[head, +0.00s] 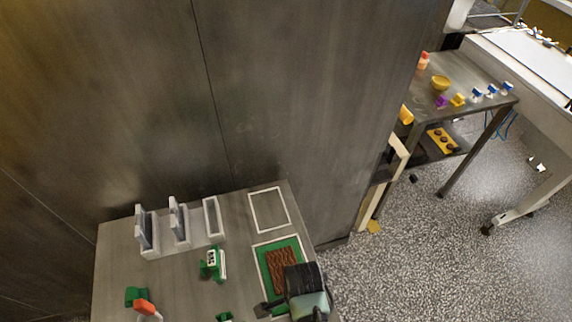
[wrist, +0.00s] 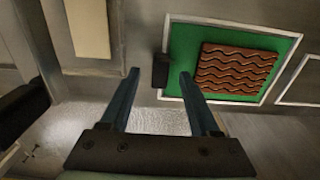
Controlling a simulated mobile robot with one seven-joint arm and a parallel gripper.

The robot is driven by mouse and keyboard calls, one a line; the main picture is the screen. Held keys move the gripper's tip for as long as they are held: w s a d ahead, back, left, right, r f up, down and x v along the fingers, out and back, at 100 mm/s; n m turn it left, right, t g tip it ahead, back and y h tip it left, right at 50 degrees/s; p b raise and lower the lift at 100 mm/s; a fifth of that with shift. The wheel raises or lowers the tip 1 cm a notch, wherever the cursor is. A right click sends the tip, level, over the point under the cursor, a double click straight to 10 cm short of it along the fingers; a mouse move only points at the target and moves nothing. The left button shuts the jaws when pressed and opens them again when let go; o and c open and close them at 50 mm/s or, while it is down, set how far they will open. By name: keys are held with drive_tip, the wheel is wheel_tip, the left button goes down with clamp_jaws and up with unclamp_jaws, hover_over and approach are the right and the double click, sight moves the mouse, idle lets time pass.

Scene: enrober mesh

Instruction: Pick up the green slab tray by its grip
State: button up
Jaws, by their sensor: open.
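The green slab tray (wrist: 187,45) lies flat inside a white outline and bears a brown slab (wrist: 237,68) with wavy lines. A dark block, its grip (wrist: 161,68), stands at the tray's left edge in the wrist view. My gripper (wrist: 158,76) is open and empty, with one blue-grey finger on each side of the grip in the picture. I cannot tell whether the fingertips are down at its height. In the head view the tray (head: 263,264) is at the table's right side, and my wrist covers its lower right part.
The metal table (head: 180,285) also carries grey upright holders (head: 148,230), a green and white item (head: 213,263) and a green item with an orange-red top (head: 146,308). An empty white outline (head: 269,210) lies behind the tray. A tall metal wall rises behind the table.

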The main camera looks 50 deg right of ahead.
drive_tip(key=shift+f, duration=0.65)
drive_tip(key=shift+c, duration=0.3)
clamp_jaws()
